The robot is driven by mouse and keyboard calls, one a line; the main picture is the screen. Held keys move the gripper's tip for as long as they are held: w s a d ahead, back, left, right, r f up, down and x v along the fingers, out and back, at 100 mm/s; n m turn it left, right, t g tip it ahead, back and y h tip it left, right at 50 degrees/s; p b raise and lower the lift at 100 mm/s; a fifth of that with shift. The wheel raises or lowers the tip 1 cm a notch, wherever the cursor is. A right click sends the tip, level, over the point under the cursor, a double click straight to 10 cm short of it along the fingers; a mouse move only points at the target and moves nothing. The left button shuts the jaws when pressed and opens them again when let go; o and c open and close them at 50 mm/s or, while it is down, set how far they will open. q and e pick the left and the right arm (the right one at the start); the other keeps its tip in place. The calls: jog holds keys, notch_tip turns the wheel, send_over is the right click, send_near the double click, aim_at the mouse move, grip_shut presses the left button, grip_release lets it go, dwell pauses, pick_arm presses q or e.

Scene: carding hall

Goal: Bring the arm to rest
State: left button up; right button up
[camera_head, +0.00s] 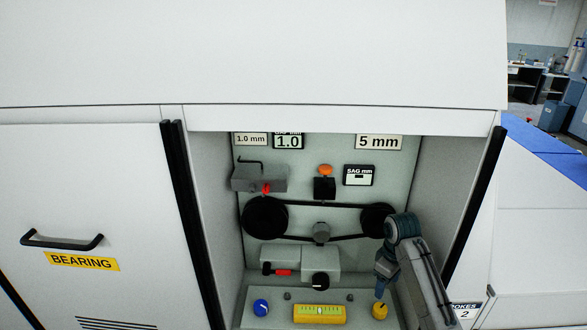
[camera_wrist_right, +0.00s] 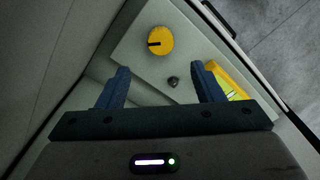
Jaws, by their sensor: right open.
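My right arm reaches in from the lower right of the head view. Its gripper (camera_head: 381,287) points down inside the open machine bay, just above a yellow knob (camera_head: 380,311). In the right wrist view the two blue fingers of this gripper (camera_wrist_right: 160,88) stand wide apart with nothing between them. The yellow knob (camera_wrist_right: 160,40) lies beyond the fingertips there, apart from them. My left gripper is in neither view.
The bay holds a belt on two black pulleys (camera_head: 265,217), a grey block (camera_head: 258,179), a yellow level (camera_head: 319,314) and a blue knob (camera_head: 261,308) on its shelf. Black-edged side walls border the bay. A closed white door (camera_head: 90,200) marked BEARING is at left.

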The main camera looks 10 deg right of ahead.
jog(key=s+a+f+m, duration=0.1)
jog(key=s+a+f, duration=0.2)
jog(key=s+f, duration=0.4)
jog(key=s+a+r+m+t, duration=0.2)
jog(key=s+a, duration=0.1)
jog(key=s, duration=1)
jog(key=s+a+r+m+t, duration=0.15)
jog(key=s+a, duration=0.25)
jog(key=s, duration=0.9)
jog(key=d+f+m+g+b, duration=0.15)
jog(key=f+b, duration=0.25)
jog(key=f, duration=1.7)
jog(key=d+f+b, duration=0.2)
jog(key=f+b, duration=0.3)
jog(key=f, duration=1.5)
jog(key=s+f+b, duration=0.2)
jog(key=s+f, duration=0.7)
jog(key=f, duration=0.2)
jog(key=s+d+f+b, duration=0.1)
jog(key=s+f+b, duration=0.2)
jog(key=s+f, duration=0.6)
notch_tip(320, 180, down, 4)
jog(key=shift+r+g+h, duration=0.25)
jog(key=shift+g+h, duration=0.15)
